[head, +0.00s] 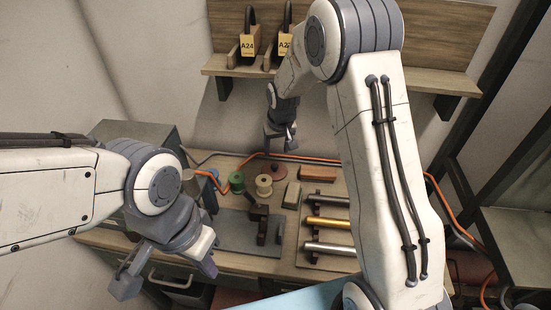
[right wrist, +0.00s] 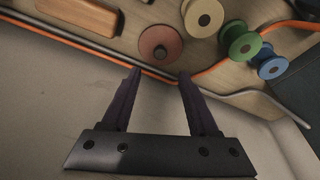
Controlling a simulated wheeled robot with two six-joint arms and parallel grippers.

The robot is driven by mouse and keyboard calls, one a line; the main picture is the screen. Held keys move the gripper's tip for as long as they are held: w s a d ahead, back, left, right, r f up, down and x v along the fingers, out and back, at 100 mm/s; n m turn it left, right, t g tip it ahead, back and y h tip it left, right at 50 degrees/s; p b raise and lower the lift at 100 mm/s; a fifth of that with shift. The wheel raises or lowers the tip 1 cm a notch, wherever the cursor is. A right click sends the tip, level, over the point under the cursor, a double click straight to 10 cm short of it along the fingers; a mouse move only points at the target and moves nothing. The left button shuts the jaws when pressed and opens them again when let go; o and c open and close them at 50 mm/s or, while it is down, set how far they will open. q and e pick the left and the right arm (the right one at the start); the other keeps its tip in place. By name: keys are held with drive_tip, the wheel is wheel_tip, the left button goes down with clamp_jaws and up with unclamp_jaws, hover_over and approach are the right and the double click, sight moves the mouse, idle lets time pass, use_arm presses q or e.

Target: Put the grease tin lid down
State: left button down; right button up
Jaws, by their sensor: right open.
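In the head view my right gripper (head: 281,133) hangs above the back of the bench, behind the lid. My left gripper (head: 166,272) is open and empty near the bench's front left.
Cream (head: 264,186), green (head: 237,183) and blue (right wrist: 269,63) spools stand beside the lid. A reddish-brown block (head: 318,174) and several rods (head: 328,224) lie to the right. A dark fixture (head: 260,220) stands in front. An orange cable (right wrist: 195,68) runs along the back edge.

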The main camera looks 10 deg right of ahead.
drive_tip(key=s+a+r+n+g, duration=0.1)
drive_tip(key=s+a+r+n, duration=0.1)
drive_tip(key=s+a+r, duration=0.4)
drive_tip(key=s+a+r+n, duration=0.1)
drive_tip(key=s+a+r, duration=0.25)
drive_tip(key=s, duration=0.45)
drive_tip(key=s+a+r+n+g+y, duration=0.1)
drive_tip(key=s+n, duration=0.3)
drive_tip(key=s, duration=1.8)
drive_tip(key=shift+a+g, duration=0.5)
drive_tip(key=shift+g, duration=0.1)
drive_tip(key=shift+w, duration=0.1)
